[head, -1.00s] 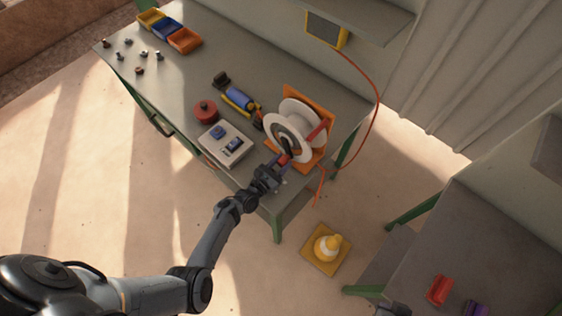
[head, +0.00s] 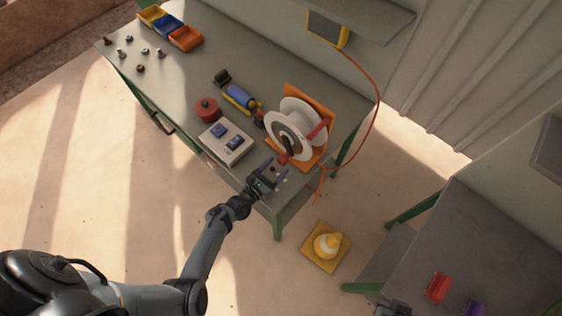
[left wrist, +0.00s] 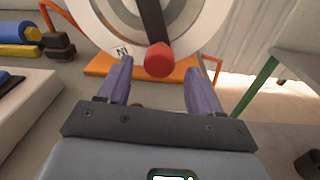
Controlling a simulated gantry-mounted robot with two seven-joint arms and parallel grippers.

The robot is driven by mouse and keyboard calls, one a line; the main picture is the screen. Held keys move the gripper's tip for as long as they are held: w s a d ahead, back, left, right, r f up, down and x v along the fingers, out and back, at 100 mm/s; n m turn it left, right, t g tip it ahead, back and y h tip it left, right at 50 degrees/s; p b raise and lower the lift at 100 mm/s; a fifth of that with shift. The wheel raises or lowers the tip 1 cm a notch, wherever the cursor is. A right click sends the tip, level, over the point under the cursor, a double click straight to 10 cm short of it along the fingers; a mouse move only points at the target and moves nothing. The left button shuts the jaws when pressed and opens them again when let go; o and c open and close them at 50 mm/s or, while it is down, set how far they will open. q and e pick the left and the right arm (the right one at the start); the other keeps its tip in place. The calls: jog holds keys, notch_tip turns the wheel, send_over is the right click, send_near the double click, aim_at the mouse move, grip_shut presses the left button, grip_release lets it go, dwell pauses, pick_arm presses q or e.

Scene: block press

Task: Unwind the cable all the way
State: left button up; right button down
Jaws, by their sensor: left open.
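A white cable reel (head: 292,122) stands in an orange frame (head: 318,92) near the right end of the workbench. Its black crank ends in a red knob (head: 283,159), low on the near face of the reel. The knob (left wrist: 159,59) also shows in the left wrist view, beyond the fingertips and roughly between them. My left gripper (head: 275,170) is open and empty, just short of the knob and apart from it. An orange cable (head: 377,85) runs from a yellow wall box down past the bench end. My right gripper is not clearly seen.
A grey box with blue switches (head: 226,141), a red round piece (head: 206,109) and a blue-yellow tool (head: 240,98) lie left of the reel. Coloured bins (head: 185,39) stand at the far left. A yellow cone (head: 327,244) stands on the floor.

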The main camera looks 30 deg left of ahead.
pick_arm(q)
jog(key=s, duration=0.4)
jog(key=s+a, duration=0.1)
jog(key=s, duration=0.1)
jog(key=shift+s+r, duration=0.15)
jog(key=shift+s, duration=0.15)
